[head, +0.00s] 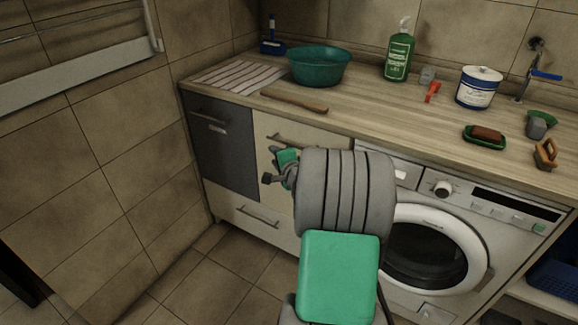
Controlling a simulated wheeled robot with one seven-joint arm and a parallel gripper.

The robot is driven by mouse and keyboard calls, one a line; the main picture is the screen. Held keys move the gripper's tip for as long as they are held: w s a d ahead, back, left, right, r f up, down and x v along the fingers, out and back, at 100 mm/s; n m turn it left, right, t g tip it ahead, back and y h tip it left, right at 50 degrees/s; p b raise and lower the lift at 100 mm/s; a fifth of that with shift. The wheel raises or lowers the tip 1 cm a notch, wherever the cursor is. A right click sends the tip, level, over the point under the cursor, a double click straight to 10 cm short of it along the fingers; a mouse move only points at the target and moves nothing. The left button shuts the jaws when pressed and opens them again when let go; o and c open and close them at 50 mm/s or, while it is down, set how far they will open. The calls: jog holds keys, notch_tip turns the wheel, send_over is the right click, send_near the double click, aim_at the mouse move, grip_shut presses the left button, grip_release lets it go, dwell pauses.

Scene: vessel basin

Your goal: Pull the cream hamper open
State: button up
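The cream hamper (262,152) is most likely the cream front with a bar handle (279,138) under the worktop, between the dark grey front and the washing machine. It looks closed, its face in line with its neighbours. My gripper (270,167) is in front of this panel, just below the handle in the picture. My arm hides the panel's right and lower parts. The fingers are small and partly hidden by the wrist, so I cannot tell how far apart they are, or whether they touch the handle.
A dark grey front (222,148) is left of the hamper and a cream drawer (246,212) is below. A washing machine (440,245) stands right. The worktop (365,112) holds a teal basin (318,67), bottle (398,55) and tub (478,88). Floor (225,270) is clear at lower left.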

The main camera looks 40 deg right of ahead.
aim_at(291, 145)
jog(key=s+d+f+m+h, duration=0.2)
jog(key=d+m+h, duration=0.15)
jog(key=d, duration=0.35)
jog(key=shift+m+t+y, duration=0.25)
jog(key=shift+t+y, duration=0.05)
jog(key=shift+y, duration=0.15)
jog(key=x, duration=0.7)
jog(key=shift+w+r, duration=0.15)
jog(key=shift+r, duration=0.15)
grip_shut()
